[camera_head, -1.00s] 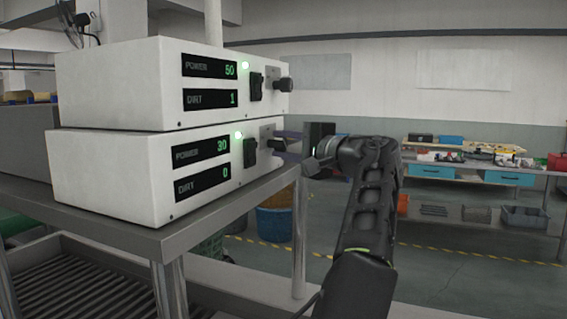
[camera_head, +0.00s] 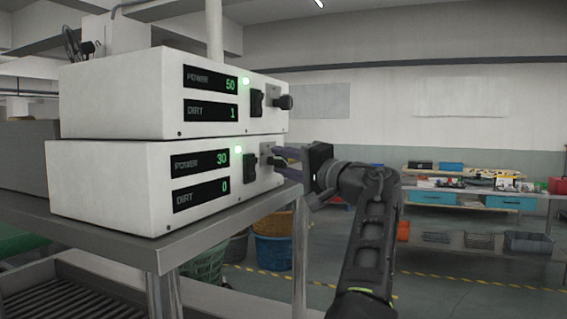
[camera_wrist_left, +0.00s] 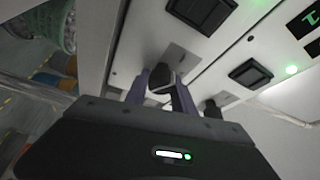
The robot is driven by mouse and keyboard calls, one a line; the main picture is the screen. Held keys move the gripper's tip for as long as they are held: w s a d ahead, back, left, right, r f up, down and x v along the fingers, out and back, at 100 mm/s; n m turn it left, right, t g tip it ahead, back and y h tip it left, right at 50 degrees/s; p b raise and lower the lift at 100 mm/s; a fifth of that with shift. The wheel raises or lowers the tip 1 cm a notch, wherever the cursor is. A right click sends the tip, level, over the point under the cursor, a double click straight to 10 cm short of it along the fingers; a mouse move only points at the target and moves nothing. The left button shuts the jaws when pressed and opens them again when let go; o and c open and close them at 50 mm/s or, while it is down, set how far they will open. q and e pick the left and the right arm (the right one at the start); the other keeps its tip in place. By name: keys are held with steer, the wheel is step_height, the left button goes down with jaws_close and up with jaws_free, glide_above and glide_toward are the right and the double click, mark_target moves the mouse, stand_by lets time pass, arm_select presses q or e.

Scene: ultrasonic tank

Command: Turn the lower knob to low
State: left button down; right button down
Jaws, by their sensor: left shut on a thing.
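The lower knob (camera_wrist_left: 160,82) is a dark knob on the front of the lower white unit (camera_head: 110,190). In the left wrist view it sits between the two purple-grey fingers of my left gripper (camera_wrist_left: 161,93), which is shut on it. In the head view my left gripper (camera_head: 279,162) reaches the knob from the right, and its fingers hide most of the knob. The lower unit's display (camera_head: 200,178) reads POWER 30 and DIRT 0. The knob's pointer and setting marks cannot be made out. My right gripper is not in view.
The upper white unit (camera_head: 120,95) is stacked on the lower one and shows POWER 50 and DIRT 1. Its dark knob (camera_head: 284,102) is just above my gripper. Black switches stand beside both knobs. A metal table (camera_head: 150,245) carries the units. Bins stand on the floor behind.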

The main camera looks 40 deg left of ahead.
arm_select(q)
steer(key=c, duration=1.1)
jaws_free()
steer(key=shift+o, duration=0.2)
steer(key=shift+d+f, duration=0.1)
steer(key=shift+d, duration=0.3)
steer(key=d+b, duration=0.2)
steer(key=d, duration=0.5)
steer(key=shift+s+f, duration=0.3)
steer(key=shift+f, duration=0.15)
